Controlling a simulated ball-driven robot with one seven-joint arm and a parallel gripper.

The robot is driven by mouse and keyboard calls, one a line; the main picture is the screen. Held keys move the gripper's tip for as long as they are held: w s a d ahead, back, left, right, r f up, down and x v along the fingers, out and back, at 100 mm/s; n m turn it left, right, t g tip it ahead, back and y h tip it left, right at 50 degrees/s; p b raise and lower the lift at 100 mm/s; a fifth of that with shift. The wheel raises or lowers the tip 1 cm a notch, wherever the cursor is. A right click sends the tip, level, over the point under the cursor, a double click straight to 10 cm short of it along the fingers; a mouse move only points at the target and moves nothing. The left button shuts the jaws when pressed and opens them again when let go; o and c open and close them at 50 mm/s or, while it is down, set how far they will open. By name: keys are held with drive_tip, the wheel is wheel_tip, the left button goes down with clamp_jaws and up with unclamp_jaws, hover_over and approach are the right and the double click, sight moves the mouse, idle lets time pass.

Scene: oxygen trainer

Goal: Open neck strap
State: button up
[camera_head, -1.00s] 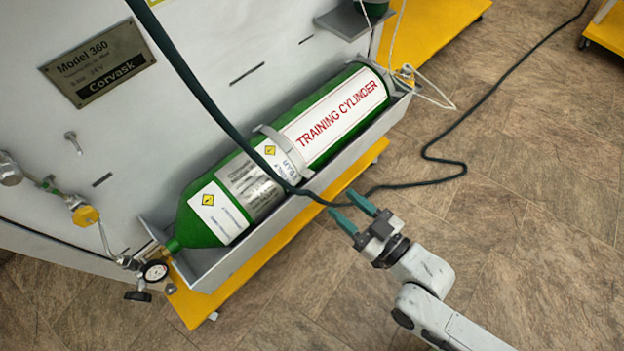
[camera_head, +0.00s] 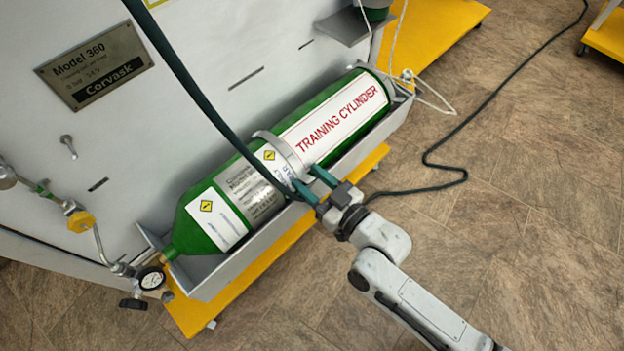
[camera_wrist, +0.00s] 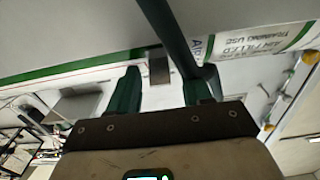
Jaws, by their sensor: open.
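The green training cylinder (camera_head: 232,190) lies tilted in a grey tray. A light grey strap (camera_head: 283,147) goes over its middle and looks closed. I cannot make out its latch. My gripper (camera_head: 306,176) is open, with its teal fingers at the tray's front edge by the strap's lower end. In the wrist view, my open gripper (camera_wrist: 165,82) has a small grey metal piece (camera_wrist: 158,69) in view between its fingers. I cannot tell whether that piece belongs to the strap or whether I touch it.
A dark hose (camera_head: 178,62) hangs across the cylinder and passes right by my fingers; it also shows close to the right finger in the wrist view (camera_wrist: 168,28). The tray's front wall (camera_head: 240,262) is just below. A gauge (camera_head: 151,278) sits at lower left.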

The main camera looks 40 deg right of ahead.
drive_tip(key=shift+c, duration=0.4)
clamp_jaws()
